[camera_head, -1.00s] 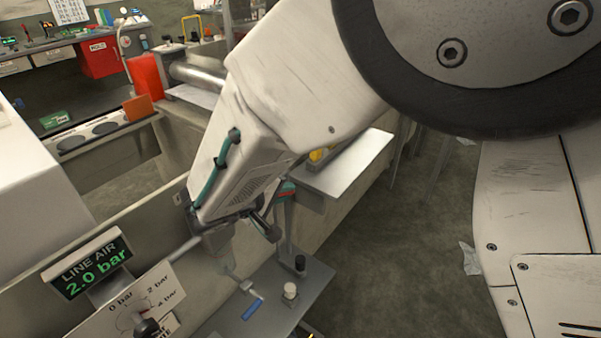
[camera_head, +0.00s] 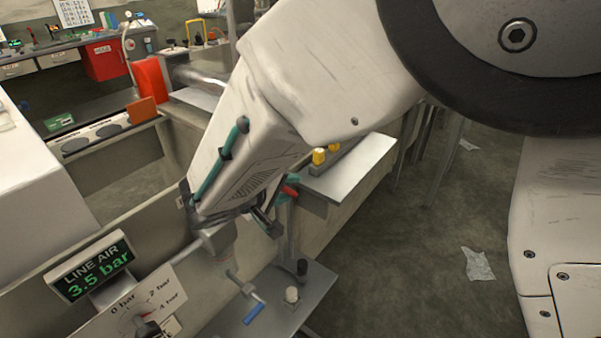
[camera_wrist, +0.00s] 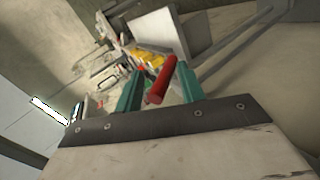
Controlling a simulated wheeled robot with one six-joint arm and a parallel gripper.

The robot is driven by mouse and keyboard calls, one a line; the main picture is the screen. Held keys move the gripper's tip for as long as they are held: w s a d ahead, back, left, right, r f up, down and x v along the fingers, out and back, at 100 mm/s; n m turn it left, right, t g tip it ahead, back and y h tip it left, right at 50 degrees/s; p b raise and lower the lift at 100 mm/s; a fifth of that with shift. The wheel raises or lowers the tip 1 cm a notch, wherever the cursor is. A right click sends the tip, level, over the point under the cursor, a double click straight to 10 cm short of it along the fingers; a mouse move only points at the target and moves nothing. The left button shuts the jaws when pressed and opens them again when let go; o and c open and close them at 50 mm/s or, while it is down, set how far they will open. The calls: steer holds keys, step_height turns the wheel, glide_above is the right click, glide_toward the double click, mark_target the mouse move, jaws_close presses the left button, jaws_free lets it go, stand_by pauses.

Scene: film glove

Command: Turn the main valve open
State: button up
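A red lever handle (camera_wrist: 160,82), which looks like the valve's, lies between the two teal fingers of my gripper (camera_wrist: 160,71) in the wrist view. The fingers stand apart, with a visible gap on the left side of the handle. The handle's right side is close to the right finger; I cannot tell whether they touch. In the head view a small red part (camera_head: 291,191) shows beside my gripper (camera_head: 268,214), mostly hidden by my arm. The line air display (camera_head: 91,270) reads 3.5 bar. The pressure dial (camera_head: 128,312) is below it.
A grey shelf (camera_head: 350,167) bears yellow-topped parts (camera_head: 319,156) right of my gripper. A lower grey plate (camera_head: 318,283) carries small knobs and a blue-handled crank (camera_head: 253,312). A red box (camera_head: 103,58) is at the back left. Floor to the right is mostly clear.

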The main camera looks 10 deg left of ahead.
steer(key=s+d+r, duration=0.1)
steer(key=s+d, duration=0.3)
steer(key=s, duration=0.3)
steer(key=s+d+r, duration=0.1)
steer(key=s+d, duration=0.3)
steer(key=s, duration=0.2)
steer(key=shift+s+r, duration=0.3)
steer(key=shift+s, duration=0.1)
steer(key=shift+d, duration=0.1)
